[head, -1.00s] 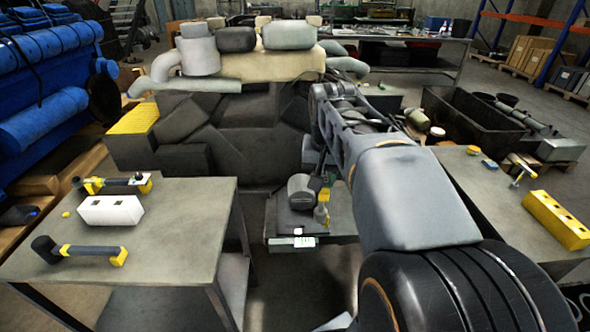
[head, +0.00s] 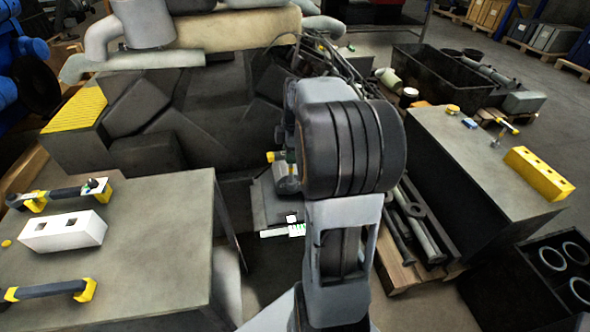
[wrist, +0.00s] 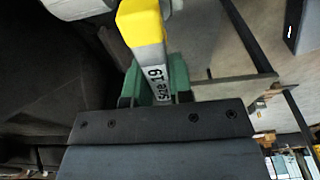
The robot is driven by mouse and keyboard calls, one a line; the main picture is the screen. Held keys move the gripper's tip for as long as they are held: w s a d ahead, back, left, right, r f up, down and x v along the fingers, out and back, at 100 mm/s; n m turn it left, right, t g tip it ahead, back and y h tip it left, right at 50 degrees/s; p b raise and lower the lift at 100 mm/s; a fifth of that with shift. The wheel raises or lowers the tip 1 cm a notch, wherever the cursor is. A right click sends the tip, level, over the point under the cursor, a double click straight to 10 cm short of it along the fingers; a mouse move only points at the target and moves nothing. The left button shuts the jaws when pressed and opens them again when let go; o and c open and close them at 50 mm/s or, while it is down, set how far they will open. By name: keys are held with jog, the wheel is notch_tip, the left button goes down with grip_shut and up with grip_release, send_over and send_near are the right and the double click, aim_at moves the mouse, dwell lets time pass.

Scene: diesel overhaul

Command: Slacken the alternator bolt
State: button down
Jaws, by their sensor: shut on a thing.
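My gripper (wrist: 155,85) has green fingers and is shut on a grey spanner (wrist: 153,62) marked "Size 19" with a yellow end. In the head view my gripper (head: 291,156) is mostly hidden behind my arm, and the spanner's yellow part (head: 277,156) sticks out to the left. A grey rounded body (head: 286,181), perhaps the alternator, shows just below it, low at the front of the dark engine block (head: 215,120). I cannot make out the alternator bolt, or whether the spanner touches anything.
The left bench (head: 150,235) carries a white two-hole block (head: 62,232) and yellow-ended tools (head: 50,290). The right bench (head: 465,165) holds a yellow block (head: 540,173). Metal rods (head: 415,225) lie on a pallet between my arm and that bench. A black crate (head: 525,285) stands lower right.

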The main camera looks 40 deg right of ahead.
notch_tip(320, 180, down, 15)
jog(key=w+d+m+h+b, duration=0.1)
jog(key=m+b, duration=0.3)
jog(key=m, duration=2)
jog(key=shift+d+h+b, duration=0.35)
jog(key=shift+d+h, duration=0.3)
jog(key=shift+h, duration=0.05)
jog(key=shift+w, duration=0.1)
